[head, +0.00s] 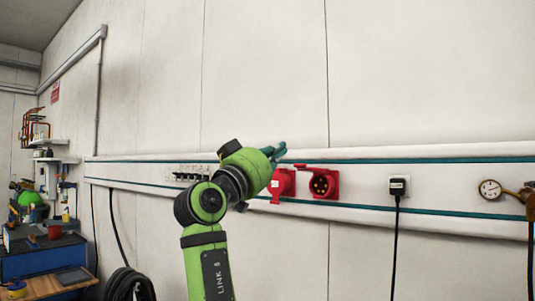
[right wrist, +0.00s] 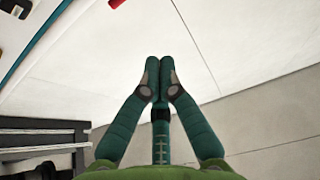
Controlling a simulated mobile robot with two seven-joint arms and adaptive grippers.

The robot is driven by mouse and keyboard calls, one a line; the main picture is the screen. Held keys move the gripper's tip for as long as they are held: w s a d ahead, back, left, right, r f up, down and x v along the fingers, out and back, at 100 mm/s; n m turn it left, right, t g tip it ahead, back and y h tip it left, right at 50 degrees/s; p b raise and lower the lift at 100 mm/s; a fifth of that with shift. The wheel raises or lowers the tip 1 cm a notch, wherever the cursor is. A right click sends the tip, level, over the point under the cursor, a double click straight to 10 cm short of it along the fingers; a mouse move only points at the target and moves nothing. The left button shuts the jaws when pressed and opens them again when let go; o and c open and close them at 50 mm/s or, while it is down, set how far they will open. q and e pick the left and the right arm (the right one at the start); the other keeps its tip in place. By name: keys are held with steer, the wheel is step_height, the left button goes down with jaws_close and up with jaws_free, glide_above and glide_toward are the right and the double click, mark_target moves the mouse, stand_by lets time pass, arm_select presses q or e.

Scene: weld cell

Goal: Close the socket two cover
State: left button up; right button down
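Two red sockets sit side by side on the white wall trunking. The right red socket (head: 324,185) shows its dark round contact face, and a red flap, seemingly its cover (head: 316,167), stands out along its top edge, so it looks open. The left red socket (head: 283,184) is partly behind my arm, and its cover state is unclear. No number is readable on either. My right gripper (head: 279,151) is just above the left red socket, at the upper trunking edge. In the right wrist view its green fingertips (right wrist: 159,70) are together, with nothing between them. My left gripper is out of view.
A row of outlets (head: 191,174) is at left. A blue workbench (head: 45,256) and coiled black hose (head: 130,284) stand lower left. The upper wall is clear.

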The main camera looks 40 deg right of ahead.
mark_target(309, 168)
steer(key=r+p+x, duration=0.1)
steer(key=p+x, duration=0.2)
steer(key=x, duration=0.3)
steer(key=f, duration=0.3)
steer(key=f+p, duration=0.1)
steer(key=shift+w+d+f, duration=0.1)
steer(key=shift+d+f, duration=0.25)
steer(key=shift+f, duration=0.05)
